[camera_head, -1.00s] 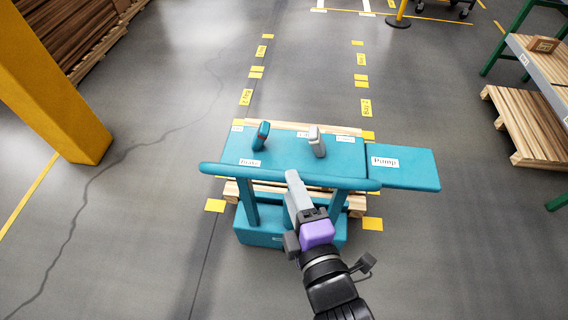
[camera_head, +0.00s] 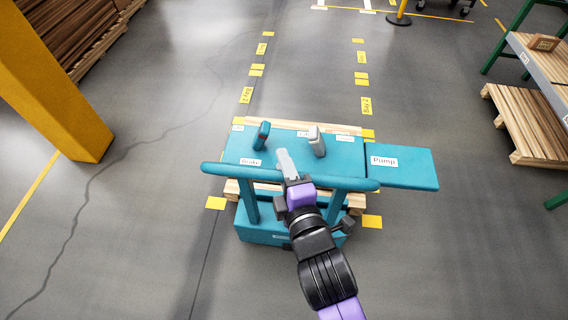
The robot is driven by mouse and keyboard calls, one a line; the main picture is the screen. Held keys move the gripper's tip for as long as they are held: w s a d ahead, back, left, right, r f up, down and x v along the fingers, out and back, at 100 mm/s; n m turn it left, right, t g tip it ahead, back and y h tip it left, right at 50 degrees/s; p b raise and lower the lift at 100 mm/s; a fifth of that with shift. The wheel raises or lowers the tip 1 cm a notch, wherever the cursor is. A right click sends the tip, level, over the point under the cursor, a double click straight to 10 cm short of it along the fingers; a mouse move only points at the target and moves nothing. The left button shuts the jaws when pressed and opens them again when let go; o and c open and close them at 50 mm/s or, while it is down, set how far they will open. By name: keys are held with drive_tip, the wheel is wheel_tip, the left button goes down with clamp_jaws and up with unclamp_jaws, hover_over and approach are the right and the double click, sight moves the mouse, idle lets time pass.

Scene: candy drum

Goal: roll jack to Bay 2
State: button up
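The teal jack (camera_head: 284,150) stands on the floor over a wooden pallet (camera_head: 357,203), with a crossbar handle (camera_head: 235,173) toward me. Its top carries a red-tipped lever (camera_head: 261,136) beside the Brake label and a pale grey lever (camera_head: 317,141). A Pump plate (camera_head: 402,167) sticks out at the right. My gripper (camera_head: 284,157) reaches over the crossbar, its fingertips above the deck between the two levers. They look close together, but I cannot tell whether they are shut.
A yellow pillar (camera_head: 52,85) stands at the left, with stacked timber behind it. A pallet (camera_head: 532,126) and a green-legged bench (camera_head: 541,58) are at the right. The marked lane ahead is clear.

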clamp_jaws()
idle(1.1)
